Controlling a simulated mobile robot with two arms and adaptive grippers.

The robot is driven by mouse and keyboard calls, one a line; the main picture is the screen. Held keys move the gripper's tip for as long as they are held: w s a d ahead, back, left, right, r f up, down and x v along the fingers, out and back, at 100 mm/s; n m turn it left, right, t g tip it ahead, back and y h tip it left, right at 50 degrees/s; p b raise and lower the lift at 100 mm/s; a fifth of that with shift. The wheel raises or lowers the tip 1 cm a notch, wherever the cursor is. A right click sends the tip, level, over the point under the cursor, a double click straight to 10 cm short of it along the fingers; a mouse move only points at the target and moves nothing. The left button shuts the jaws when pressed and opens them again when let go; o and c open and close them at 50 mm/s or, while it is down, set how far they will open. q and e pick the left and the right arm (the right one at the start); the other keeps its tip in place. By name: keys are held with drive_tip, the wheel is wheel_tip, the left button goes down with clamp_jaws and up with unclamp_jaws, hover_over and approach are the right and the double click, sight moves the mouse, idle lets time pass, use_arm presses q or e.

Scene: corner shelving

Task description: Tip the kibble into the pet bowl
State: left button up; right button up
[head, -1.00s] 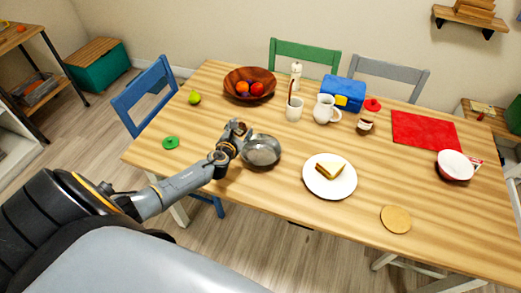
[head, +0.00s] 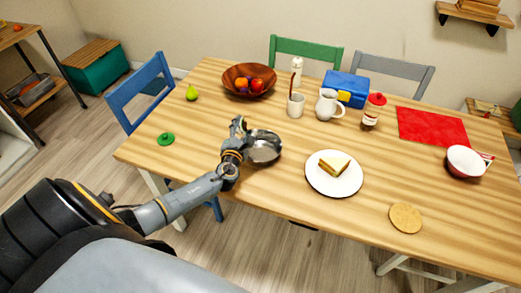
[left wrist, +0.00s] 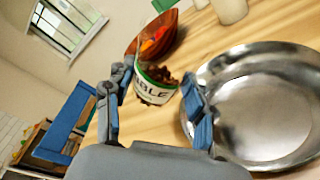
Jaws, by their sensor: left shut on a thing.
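The pet bowl (head: 266,150) is a shiny round metal bowl on the near left part of the table. It also fills the right of the left wrist view (left wrist: 265,105), and its visible inside is bare metal. My left gripper (head: 238,125) is just left of the bowl, above the table. In the left wrist view it is shut on a kibble tin (left wrist: 152,92), a white-labelled container reading "BLE" with brown pieces showing at its mouth. The tin is mostly hidden in the head view. Its exact tilt is hard to tell. My right gripper is out of view.
A plate (head: 320,184) with a sandwich is right of the bowl. Bare tabletop lies around the pet bowl.

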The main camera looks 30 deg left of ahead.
use_arm(q)
drive_tip(key=shift+f, duration=0.2)
drive_tip(key=shift+f+m+b, duration=0.2)
drive_tip(key=shift+m+b, duration=0.5)
drive_tip(key=shift+b, duration=0.15)
drive_tip(key=shift+r+t, duration=0.35)
drive_tip(key=shift+t, duration=0.05)
drive_tip(key=shift+r+m+y, duration=0.2)
drive_tip(key=shift+m+y, duration=0.1)
drive_tip(key=shift+m, duration=0.3)
drive_tip(key=shift+d+r+m+t, duration=0.15)
drive_tip(key=shift+r+m+t, duration=0.4)
drive_tip(key=shift+m, duration=0.35)
drive_tip(key=shift+f+b, duration=0.2)
drive_tip(key=shift+b, duration=0.25)
drive_tip(key=shift+d+m, duration=0.1)
drive_tip(key=shift+m, duration=0.3)
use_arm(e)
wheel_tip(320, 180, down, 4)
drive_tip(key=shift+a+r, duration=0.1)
